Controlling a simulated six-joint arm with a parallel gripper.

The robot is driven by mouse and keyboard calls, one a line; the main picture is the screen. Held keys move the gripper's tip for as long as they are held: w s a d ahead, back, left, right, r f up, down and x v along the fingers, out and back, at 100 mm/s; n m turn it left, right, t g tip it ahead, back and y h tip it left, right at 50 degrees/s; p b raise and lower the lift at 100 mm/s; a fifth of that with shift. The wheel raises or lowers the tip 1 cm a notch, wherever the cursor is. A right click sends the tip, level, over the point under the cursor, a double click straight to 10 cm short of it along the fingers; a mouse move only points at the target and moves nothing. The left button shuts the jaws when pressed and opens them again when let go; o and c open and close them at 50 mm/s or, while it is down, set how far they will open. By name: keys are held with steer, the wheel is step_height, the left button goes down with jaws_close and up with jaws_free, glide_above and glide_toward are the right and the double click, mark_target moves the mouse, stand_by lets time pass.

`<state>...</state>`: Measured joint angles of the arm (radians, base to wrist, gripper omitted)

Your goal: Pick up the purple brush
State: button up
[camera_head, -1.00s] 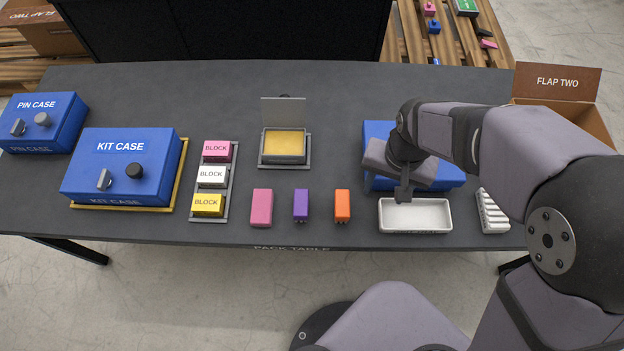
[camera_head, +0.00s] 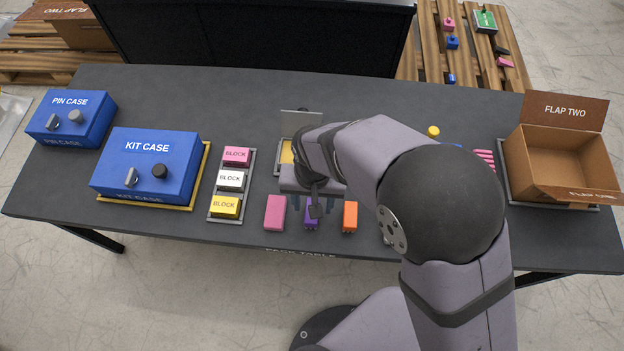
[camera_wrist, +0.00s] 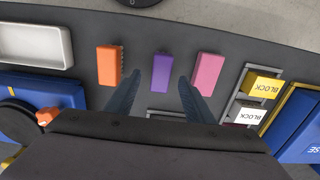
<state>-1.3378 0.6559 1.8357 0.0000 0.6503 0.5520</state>
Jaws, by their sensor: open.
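The purple brush (camera_head: 311,217) lies near the front edge of the dark table, partly hidden behind my gripper in the head view. It also shows whole in the wrist view (camera_wrist: 162,72), between a pink block (camera_head: 275,213) and an orange brush (camera_head: 350,216). My gripper (camera_wrist: 157,88) is open and empty, its two fingers spread to either side of the purple brush in the picture. In the head view my gripper (camera_head: 315,205) hangs over the brush area. The height gap to the brush is hard to tell.
A block tray (camera_head: 212,215) with pink, white and yellow blocks stands to the left, beside the blue kit case (camera_head: 148,165). A white tray (camera_wrist: 35,28) shows in the wrist view. An open carton (camera_head: 560,160) stands at the far right.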

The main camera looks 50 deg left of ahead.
steer(key=shift+f, duration=2.6)
steer(key=c, duration=1.1)
